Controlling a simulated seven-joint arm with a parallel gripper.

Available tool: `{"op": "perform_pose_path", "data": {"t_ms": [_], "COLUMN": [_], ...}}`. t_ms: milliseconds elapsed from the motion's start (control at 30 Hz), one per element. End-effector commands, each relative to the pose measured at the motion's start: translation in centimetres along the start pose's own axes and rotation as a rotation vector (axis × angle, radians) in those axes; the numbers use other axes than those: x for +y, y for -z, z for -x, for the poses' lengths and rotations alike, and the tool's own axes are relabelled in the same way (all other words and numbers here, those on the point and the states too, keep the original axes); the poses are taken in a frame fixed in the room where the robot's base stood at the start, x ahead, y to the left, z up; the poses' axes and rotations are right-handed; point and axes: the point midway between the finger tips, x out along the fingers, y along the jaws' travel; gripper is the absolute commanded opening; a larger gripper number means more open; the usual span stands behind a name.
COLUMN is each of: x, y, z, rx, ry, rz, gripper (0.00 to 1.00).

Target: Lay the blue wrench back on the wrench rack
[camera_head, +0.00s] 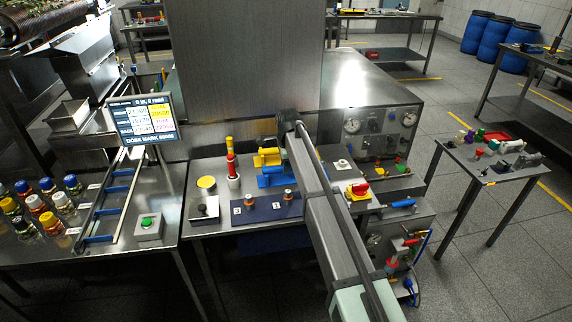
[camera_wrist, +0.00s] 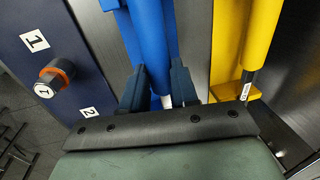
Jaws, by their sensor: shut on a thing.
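The blue wrench (camera_wrist: 150,35) is between the two fingers of my gripper (camera_wrist: 158,88) in the wrist view. The fingers are shut on it, and they hide part of it. In the head view a blue piece (camera_head: 271,181) shows just left of my arm, in front of a yellow piece (camera_head: 267,157). The yellow piece (camera_wrist: 240,45) stands right of the blue wrench in the wrist view, apart from my fingers. In the head view my arm hides the gripper. I cannot tell the rack's full outline or whether the wrench touches it.
A dark blue plate (camera_head: 262,213) with labels and orange-ringed knobs lies in front; it is at left in the wrist view (camera_wrist: 88,72). A red-and-yellow switch (camera_head: 358,191) is right of my arm. A large grey panel (camera_head: 243,60) rises behind.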

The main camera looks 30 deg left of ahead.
Motion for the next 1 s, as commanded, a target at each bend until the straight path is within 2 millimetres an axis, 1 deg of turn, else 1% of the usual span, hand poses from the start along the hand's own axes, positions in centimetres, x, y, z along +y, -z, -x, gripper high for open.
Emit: {"op": "perform_pose_path", "data": {"t_ms": [433, 467, 500, 733, 1000], "x": [0.06, 0.06, 0.06, 0.06, 0.08], "y": [0.0, 0.0, 0.0, 0.0, 0.0], "z": [-0.44, -0.41, -0.41, -0.42, -0.38], "rx": [0.0, 0.0, 0.0, 0.0, 0.0], "ry": [0.0, 0.001, 0.001, 0.0, 0.0], "rz": [0.0, 0.0, 0.0, 0.0, 0.0], "gripper": [0.0, 0.32, 0.35, 0.57, 0.59]}}
